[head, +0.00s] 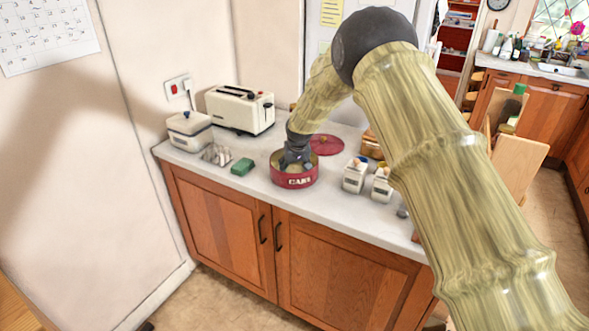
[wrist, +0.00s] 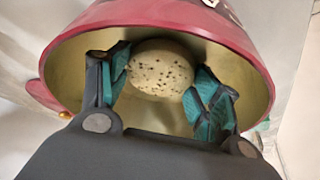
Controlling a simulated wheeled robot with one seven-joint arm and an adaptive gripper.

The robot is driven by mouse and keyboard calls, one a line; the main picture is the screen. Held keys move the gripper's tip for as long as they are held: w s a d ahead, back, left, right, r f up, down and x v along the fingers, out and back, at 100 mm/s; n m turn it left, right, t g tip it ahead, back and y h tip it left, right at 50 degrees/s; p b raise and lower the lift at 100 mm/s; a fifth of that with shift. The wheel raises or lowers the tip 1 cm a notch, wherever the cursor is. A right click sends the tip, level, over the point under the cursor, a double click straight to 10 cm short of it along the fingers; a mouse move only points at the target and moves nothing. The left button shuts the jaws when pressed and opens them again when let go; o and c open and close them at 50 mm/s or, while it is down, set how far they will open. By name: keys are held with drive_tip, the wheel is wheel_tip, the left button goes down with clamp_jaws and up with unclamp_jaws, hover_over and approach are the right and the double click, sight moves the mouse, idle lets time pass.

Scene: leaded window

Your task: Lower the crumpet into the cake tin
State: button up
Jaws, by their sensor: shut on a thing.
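The cake tin (head: 296,182) is round and red with pale lettering, open at the top, on the worktop in the head view. Its red wall (wrist: 180,17) and gold-coloured inside fill much of the wrist view. The crumpet (wrist: 160,70) is pale with small dark holes, and shows between the teal finger pads. My gripper (wrist: 163,88) is shut on the crumpet, with its fingers inside the tin's rim. In the head view my gripper (head: 294,162) reaches down into the tin's mouth. I cannot tell whether the crumpet touches the tin's floor.
A red lid (head: 326,145) lies behind the tin. A green sponge (head: 242,167) is to its left, and two white canisters (head: 355,175) (head: 382,185) are to its right. A cream toaster (head: 239,109) and a white box (head: 189,130) stand at the back left.

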drive_tip(key=o, duration=1.1)
